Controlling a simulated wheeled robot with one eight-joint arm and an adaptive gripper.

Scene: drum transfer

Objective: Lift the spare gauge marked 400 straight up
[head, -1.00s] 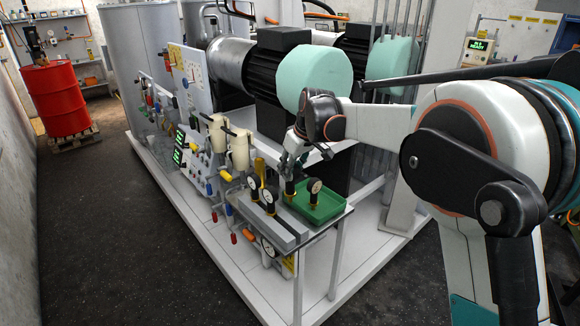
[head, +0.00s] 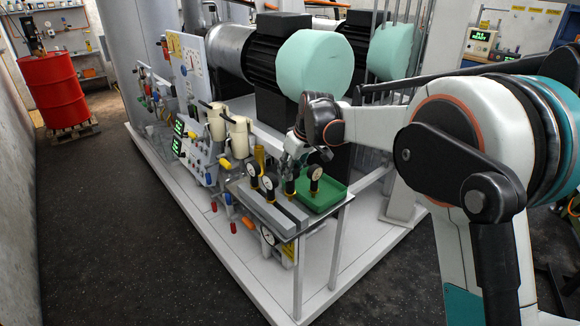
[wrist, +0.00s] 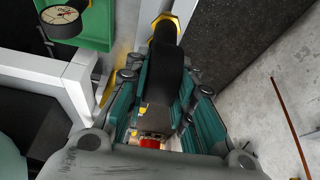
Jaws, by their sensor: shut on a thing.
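My gripper (head: 292,163) is shut on a gauge (wrist: 168,70) with a black body and a brass hex fitting. In the head view this gauge (head: 290,187) hangs below the fingers, between the grey rail (head: 262,211) and the green tray (head: 330,199). Its dial is hidden in both views, so I cannot read its marking. In the wrist view, the teal fingers close on its sides and the brass fitting points away. I cannot tell whether it is clear of its seat. Another gauge (head: 315,174) stands at the green tray; its dial shows in the wrist view (wrist: 64,17).
Two more black gauges, one (head: 253,170) and another (head: 270,182), stand at the grey rail to the left. A white-faced gauge (head: 268,236) sits below the table edge. Two cream cylinders (head: 238,137) and pipework crowd the left. Dark floor (head: 150,250) is open in front.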

